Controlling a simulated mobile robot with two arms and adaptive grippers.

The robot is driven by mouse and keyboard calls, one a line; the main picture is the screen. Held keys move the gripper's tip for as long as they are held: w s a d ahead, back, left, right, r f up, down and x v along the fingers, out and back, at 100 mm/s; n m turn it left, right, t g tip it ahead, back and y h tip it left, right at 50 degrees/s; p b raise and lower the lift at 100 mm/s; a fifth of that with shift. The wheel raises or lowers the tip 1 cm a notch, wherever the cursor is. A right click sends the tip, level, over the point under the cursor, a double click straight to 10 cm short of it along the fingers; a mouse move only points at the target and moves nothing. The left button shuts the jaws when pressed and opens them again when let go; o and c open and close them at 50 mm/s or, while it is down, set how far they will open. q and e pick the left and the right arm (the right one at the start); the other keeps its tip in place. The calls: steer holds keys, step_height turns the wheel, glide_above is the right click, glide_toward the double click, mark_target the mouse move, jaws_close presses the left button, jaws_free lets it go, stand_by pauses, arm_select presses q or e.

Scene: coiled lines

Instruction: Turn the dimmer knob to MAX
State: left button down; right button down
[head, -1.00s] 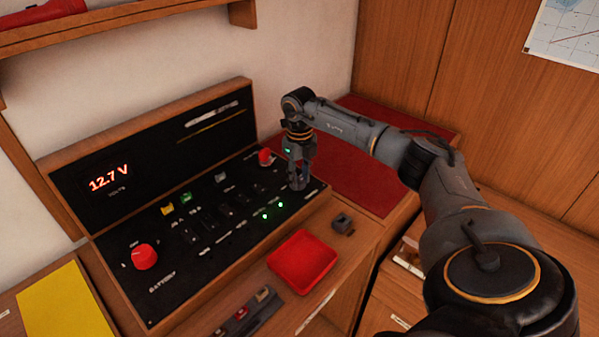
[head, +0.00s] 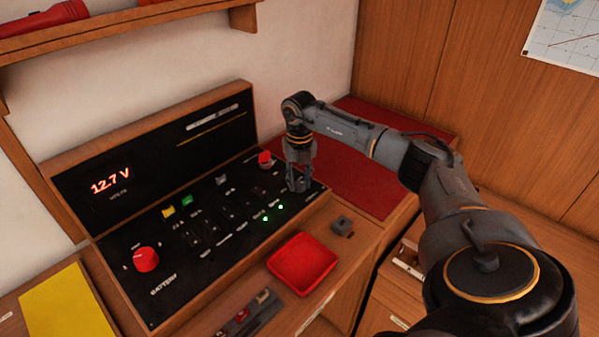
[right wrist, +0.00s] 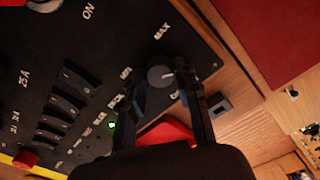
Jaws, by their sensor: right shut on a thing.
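The dimmer knob (right wrist: 159,76) is a small round grey knob near the right end of the black panel (head: 160,304). In the right wrist view it sits between my right gripper's fingers, with the MIN label (right wrist: 125,73) to its left and the MAX label (right wrist: 162,32) above it. My right gripper (head: 298,187) points down at the panel and is shut on the knob. In the head view the fingers mostly hide the knob. I cannot read which way its mark points. My left gripper is not in view.
The panel also bears a large red battery knob (head: 146,259), another red control (head: 265,160) and several switches. Green lights (head: 280,207) glow near the gripper. A red tray (head: 302,264) and a small grey block (head: 341,225) lie in front.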

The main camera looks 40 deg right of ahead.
mark_target(299, 183)
steer(key=c, duration=1)
jaws_free()
step_height(299, 183, up, 12)
